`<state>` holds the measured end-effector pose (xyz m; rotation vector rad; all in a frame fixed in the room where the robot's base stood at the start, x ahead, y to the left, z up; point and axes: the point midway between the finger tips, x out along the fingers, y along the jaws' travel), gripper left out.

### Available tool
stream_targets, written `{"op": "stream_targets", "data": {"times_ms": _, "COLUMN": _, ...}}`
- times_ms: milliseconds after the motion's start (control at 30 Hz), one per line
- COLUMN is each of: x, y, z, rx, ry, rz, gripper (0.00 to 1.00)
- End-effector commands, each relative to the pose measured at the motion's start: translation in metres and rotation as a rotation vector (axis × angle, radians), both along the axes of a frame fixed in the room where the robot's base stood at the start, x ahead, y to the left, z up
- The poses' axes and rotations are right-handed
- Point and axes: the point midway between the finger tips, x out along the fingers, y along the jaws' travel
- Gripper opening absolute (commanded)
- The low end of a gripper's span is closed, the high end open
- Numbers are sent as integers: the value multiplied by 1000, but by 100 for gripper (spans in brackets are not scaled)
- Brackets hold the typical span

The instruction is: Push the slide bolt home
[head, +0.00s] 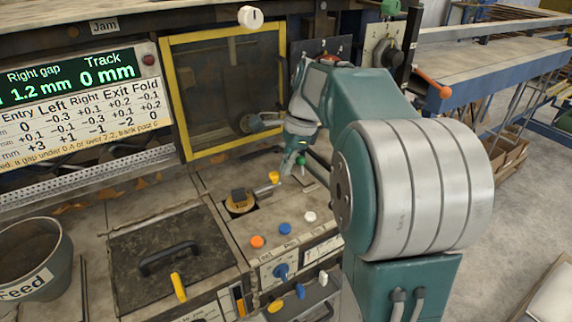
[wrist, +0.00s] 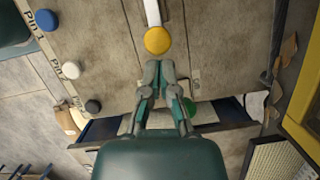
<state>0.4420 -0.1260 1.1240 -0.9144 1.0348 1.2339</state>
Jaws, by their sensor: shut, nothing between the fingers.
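A pale rod with a round yellow knob (wrist: 157,40), which looks like the slide bolt, lies on the worn bench top (wrist: 110,35) in the wrist view. In the head view my gripper (head: 285,172) points down beside the knob. A green knob (wrist: 190,107) is partly hidden behind my fingers.
Orange (head: 257,242), blue (head: 285,229) and white (head: 310,216) knobs stand along the bench's front. A yellow-framed window (head: 163,90) is behind. A hatch with a black handle (head: 170,257) and a bucket (head: 35,260) are to the left.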

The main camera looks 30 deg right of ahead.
Motion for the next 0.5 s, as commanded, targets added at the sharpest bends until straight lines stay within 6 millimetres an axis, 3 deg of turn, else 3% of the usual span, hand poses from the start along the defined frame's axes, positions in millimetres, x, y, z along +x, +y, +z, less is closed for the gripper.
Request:
{"op": "stream_targets", "data": {"times_ms": 200, "x": -1, "y": 26, "z": 1, "rx": -1, "ry": 0, "rz": 4, "gripper": 0}}
{"op": "stream_targets", "data": {"times_ms": 500, "x": -1, "y": 28, "z": 0, "rx": 1, "ry": 1, "rz": 1, "gripper": 0}}
